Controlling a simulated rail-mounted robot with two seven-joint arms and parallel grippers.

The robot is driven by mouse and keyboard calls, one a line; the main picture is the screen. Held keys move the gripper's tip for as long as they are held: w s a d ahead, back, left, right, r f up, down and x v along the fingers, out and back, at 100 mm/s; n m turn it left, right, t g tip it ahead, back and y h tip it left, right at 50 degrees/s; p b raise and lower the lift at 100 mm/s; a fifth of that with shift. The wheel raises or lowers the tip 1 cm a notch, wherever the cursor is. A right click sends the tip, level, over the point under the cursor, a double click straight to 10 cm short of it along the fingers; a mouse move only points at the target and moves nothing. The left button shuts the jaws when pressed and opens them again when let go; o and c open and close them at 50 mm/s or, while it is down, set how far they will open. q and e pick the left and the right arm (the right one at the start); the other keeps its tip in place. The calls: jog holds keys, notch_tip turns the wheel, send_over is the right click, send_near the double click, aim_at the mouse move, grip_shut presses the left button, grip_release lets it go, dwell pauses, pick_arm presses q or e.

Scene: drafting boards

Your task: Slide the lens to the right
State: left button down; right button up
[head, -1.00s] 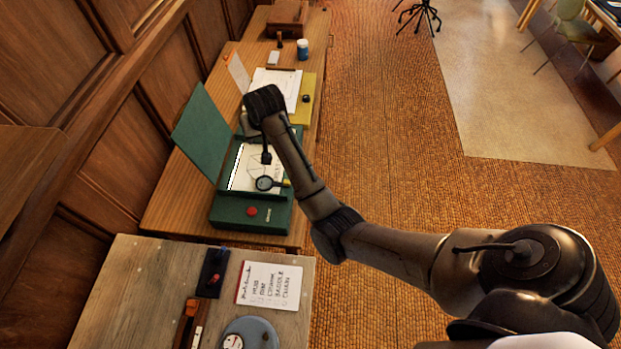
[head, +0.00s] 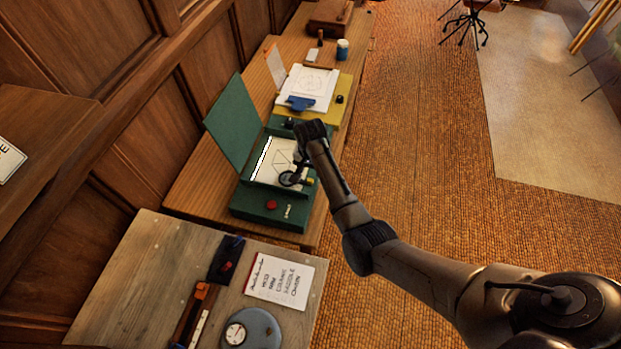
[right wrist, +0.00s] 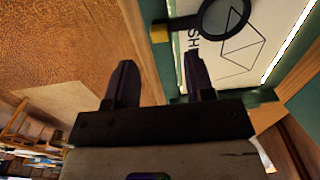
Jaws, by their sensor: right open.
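The lens (head: 289,178) is a round glass in a dark ring, over a white sheet (head: 272,158) with a line drawing in the open green case (head: 250,207). A yellow piece (head: 310,181) sits at its right. In the right wrist view the ring (right wrist: 224,18) and the yellow piece (right wrist: 158,33) lie beyond my fingertips. My right gripper (head: 300,161) is above the case, just beyond the lens in the head view. Its fingers (right wrist: 158,62) are apart with nothing between them. Contact with the lens cannot be told. My left gripper is out of view.
The case's raised green lid (head: 232,125) stands on the left, beside the panelled wall. A red button (head: 272,204) is on the case's near edge. A clipboard (head: 318,83) lies farther back. A grey board (head: 130,270) with a card and tools is nearer. The floor to the right is open.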

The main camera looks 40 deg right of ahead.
aim_at(310, 179)
jog(key=shift+f+b, duration=0.4)
jog(key=shift+f, duration=2.5)
jog(key=shift+c, duration=0.5)
jog(key=shift+c, duration=0.7)
grip_shut()
